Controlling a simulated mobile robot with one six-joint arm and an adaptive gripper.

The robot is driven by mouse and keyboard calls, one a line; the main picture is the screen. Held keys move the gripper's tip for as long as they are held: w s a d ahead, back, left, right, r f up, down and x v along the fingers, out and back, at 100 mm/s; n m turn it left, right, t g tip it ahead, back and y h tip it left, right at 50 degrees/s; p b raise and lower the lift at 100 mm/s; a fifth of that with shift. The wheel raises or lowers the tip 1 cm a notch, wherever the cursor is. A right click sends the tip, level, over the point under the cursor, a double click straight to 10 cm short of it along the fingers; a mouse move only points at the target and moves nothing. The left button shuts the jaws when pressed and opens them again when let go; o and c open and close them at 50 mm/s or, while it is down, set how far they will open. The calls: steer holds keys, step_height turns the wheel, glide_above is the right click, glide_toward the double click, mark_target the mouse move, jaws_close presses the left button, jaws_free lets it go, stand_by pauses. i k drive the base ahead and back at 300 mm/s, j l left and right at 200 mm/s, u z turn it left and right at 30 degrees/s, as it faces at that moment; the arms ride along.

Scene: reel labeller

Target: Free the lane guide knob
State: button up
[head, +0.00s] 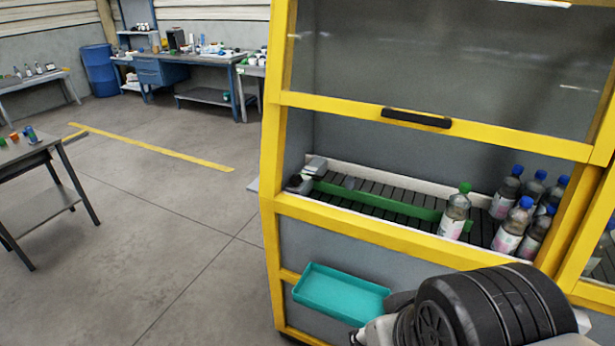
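The green lane guide (390,202) runs lengthwise over the dark slatted conveyor (482,233) inside the yellow-framed machine. A small dark grey piece (349,183) stands on the guide near its left part; it may be the knob, but it is too small to tell. A green-capped bottle (455,213) stands at the guide's right end. Several blue-capped bottles (508,193) stand further right. My arm shows at the bottom right, outside the machine and in front of it. What may be part of my gripper (376,331) is at the bottom edge, with its fingers unclear, well apart from the guide.
A clear panel with a black handle (416,118) is above the opening, which shows uncovered at conveyor height. A yellow rail (400,236) crosses below the opening. A teal tray (340,293) hangs beneath. Grey metal blocks (308,176) sit at the conveyor's left end.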

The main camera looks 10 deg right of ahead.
mark_target(295, 179)
steer(key=i+j+u, duration=0.15)
steer(key=i+j, duration=0.15)
steer(key=i+j+u, duration=0.2)
steer(key=i, duration=0.25)
steer(key=i+j+u, duration=0.15)
steer(key=i, duration=0.25)
